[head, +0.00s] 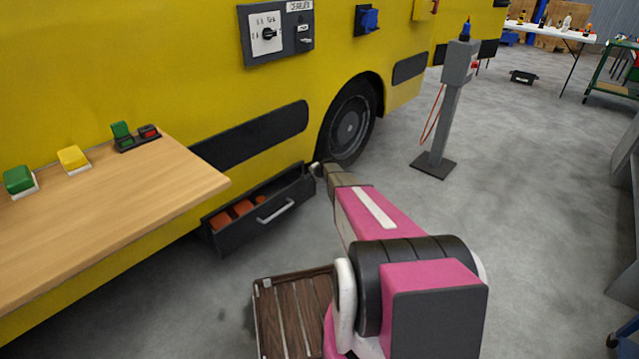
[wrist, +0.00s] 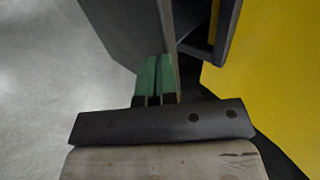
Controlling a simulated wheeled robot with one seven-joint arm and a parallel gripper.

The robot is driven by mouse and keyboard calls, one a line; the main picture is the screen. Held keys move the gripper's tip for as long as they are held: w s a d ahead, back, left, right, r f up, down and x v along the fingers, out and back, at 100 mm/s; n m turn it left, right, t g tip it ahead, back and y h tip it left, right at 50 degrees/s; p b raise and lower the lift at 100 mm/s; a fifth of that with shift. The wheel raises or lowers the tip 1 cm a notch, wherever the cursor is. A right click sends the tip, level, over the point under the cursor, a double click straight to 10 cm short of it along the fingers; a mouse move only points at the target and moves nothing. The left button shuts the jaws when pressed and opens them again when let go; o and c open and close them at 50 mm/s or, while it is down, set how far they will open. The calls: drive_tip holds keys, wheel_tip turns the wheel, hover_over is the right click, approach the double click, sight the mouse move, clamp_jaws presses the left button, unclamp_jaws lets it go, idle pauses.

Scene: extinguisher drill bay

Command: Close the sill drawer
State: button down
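The sill drawer (head: 238,237) is a dark grey box standing open at the foot of the yellow vehicle, with orange-red items inside and a light bar handle (head: 275,211) on its front. My gripper (head: 314,170) is at the drawer's right end, away from the handle. In the wrist view, the drawer's dark panels (wrist: 128,30) fill the top middle. The gripper's green fingers (wrist: 157,62) lie side by side, with only a thin line between them and nothing visible held. They are right against or very close to a panel; contact is unclear.
A wooden worktop (head: 110,205) with coloured switches juts out above the drawer's left side. A slatted brown crate (head: 290,318) is on the floor in front. A vehicle wheel (head: 350,122) is behind my gripper. A grey post (head: 440,125) stands right; the floor between is clear.

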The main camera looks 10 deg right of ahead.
drive_tip(key=shift+w+a, duration=0.6)
drive_tip(key=shift+w, duration=0.3)
drive_tip(key=shift+w+a, duration=0.6)
drive_tip(key=shift+w, duration=0.25)
